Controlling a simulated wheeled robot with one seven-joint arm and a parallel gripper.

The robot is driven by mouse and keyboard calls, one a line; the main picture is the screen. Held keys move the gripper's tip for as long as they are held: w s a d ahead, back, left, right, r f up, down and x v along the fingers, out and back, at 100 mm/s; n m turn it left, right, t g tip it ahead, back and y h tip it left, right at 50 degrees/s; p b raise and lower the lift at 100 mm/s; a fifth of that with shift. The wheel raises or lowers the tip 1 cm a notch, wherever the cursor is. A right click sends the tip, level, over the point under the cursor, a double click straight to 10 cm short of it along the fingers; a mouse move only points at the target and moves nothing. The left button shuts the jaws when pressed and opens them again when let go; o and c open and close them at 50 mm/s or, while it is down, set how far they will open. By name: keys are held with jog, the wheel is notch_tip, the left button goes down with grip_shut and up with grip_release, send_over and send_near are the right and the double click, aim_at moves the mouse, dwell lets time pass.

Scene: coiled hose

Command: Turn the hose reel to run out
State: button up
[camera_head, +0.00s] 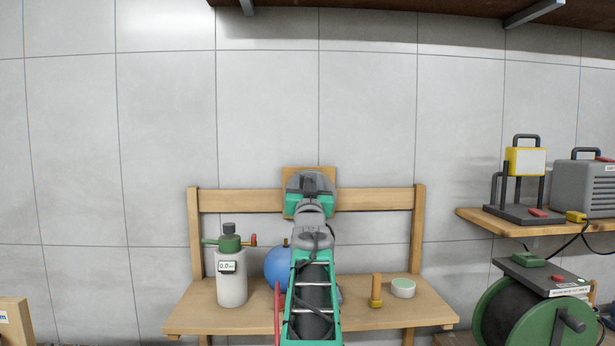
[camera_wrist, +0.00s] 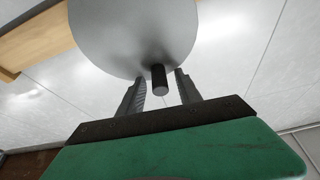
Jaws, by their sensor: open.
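A round grey disc (camera_head: 296,183), seemingly the reel, sits in front of a square wooden plate (camera_head: 328,174) on the bench's back rail. My arm hides much of it in the head view. In the wrist view the disc (camera_wrist: 125,35) fills the upper middle, and a short dark peg (camera_wrist: 160,83) stands out from its face near the lower edge. My gripper (camera_wrist: 161,80) is open, with one finger on each side of the peg and a gap showing on both sides. No hose can be made out on the disc.
The wooden bench (camera_head: 195,320) holds a white-and-green sprayer bottle (camera_head: 231,285), a blue ball (camera_head: 276,267), a wooden-handled tool (camera_head: 376,289) and a small round tin (camera_head: 403,288). A green cable drum (camera_head: 530,318) stands at right below a shelf (camera_head: 480,219) with a yellow lamp (camera_head: 525,161).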

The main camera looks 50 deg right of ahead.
jog(key=shift+c, duration=0.4)
grip_shut()
dwell(1.0)
